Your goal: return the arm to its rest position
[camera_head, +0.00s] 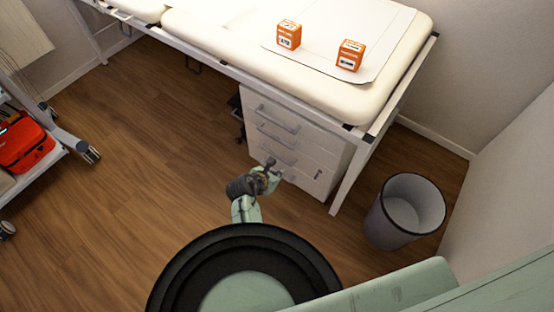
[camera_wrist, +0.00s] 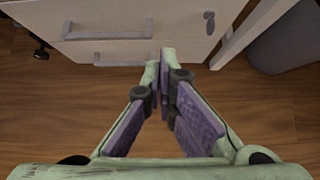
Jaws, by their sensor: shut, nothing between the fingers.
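My gripper (camera_head: 270,165) is in front of the white drawer cabinet, over the wood floor. In the wrist view my gripper (camera_wrist: 164,58) has its fingertips together with nothing between them. The fingertips appear in front of the lower drawers; I cannot tell if they touch the cabinet. My arm runs from the bottom of the head view up to the gripper, with its lower part largely hidden by my own body.
A white drawer cabinet (camera_head: 325,154) stands under an examination bed (camera_head: 222,40) bearing two orange boxes (camera_head: 289,34) (camera_head: 350,55). A grey bin (camera_head: 385,222) stands right. A cart with a red bag (camera_head: 22,143) is left. Floor (camera_head: 140,130) between is clear.

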